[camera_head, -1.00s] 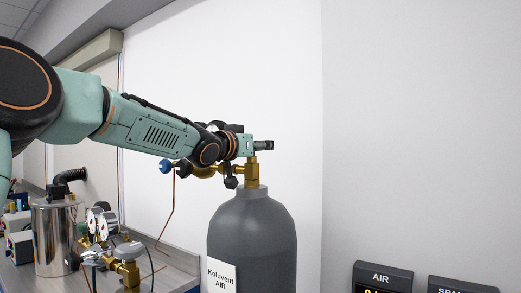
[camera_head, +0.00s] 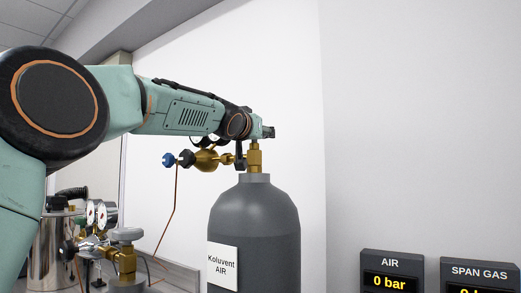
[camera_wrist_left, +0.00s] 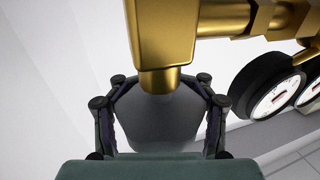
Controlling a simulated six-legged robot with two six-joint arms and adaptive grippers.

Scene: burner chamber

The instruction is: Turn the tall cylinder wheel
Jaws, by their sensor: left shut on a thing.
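The tall grey cylinder (camera_head: 253,225), labelled "Koluvent AIR", stands upright in the middle of the head view. Its brass valve (camera_head: 254,158) rises from the neck. My left gripper (camera_head: 267,132) is at the top of this valve, and the wheel is hidden there in the head view. In the left wrist view the two fingers of my left gripper (camera_wrist_left: 160,84) are around a grey rounded wheel (camera_wrist_left: 155,122) at the end of the brass valve stem (camera_wrist_left: 158,78). The gripper is shut on it. My right gripper is in neither view.
A brass regulator (camera_head: 207,160) with a blue knob (camera_head: 169,160) extends left of the valve. Gauges (camera_wrist_left: 270,92) sit close beside the fingers in the wrist view. A shorter valve with a grey wheel (camera_head: 127,234) and a metal canister (camera_head: 52,250) stand lower left. An AIR display (camera_head: 392,275) is lower right.

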